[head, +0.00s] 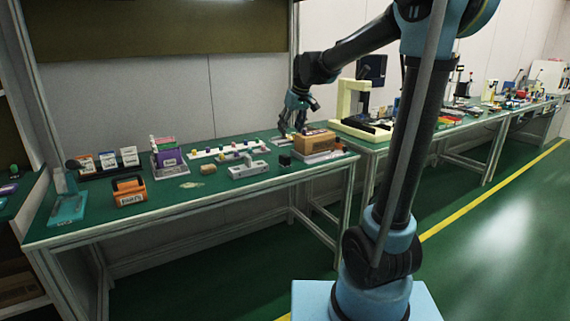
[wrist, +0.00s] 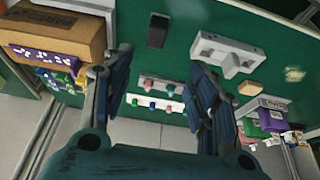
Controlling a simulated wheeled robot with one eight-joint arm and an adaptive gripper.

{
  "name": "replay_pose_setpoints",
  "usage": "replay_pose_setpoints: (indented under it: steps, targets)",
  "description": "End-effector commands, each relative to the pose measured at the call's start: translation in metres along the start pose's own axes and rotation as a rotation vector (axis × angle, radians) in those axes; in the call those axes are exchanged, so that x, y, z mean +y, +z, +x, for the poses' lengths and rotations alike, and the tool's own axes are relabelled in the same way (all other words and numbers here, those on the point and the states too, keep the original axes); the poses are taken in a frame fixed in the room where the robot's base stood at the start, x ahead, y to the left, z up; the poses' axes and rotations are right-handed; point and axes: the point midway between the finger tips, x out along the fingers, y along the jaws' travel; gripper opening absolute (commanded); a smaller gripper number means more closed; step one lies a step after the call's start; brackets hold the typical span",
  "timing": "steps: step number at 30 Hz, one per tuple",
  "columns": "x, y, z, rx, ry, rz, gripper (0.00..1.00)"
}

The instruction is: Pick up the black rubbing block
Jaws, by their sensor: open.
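The black rubbing block (head: 284,160) is a small dark block on the green bench top, near the front edge and left of the brown box. In the wrist view the dark block (wrist: 157,30) lies at the top centre, beyond the fingertips and between their lines. My gripper (head: 291,131) is above the back part of the bench, behind the block in the head view. In the wrist view my gripper (wrist: 160,62) has its fingers wide apart with nothing between them. It is not touching the block.
A brown cardboard box (head: 314,141) stands right of the block. A light grey angled fixture (head: 248,169) and a small tan block (head: 208,169) lie to the left. A white strip with coloured knobs (head: 222,151) lies behind. An orange bin (head: 130,190) stands further left.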

Motion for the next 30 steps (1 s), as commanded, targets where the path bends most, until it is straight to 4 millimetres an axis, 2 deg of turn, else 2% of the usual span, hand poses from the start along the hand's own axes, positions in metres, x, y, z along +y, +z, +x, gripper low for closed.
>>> replay_pose_setpoints:
  steps: [15, 19, 26, 30]
  targets:
    - [0.001, 0.001, 0.087, 0.000, 0.000, 0.001, 0.53]
    - [0.001, 0.001, 0.102, 0.000, 0.000, 0.001, 0.53]
    - [0.002, 0.001, 0.112, 0.000, 0.000, 0.002, 0.53]
    - [0.005, 0.001, 0.124, 0.000, 0.001, 0.001, 0.53]
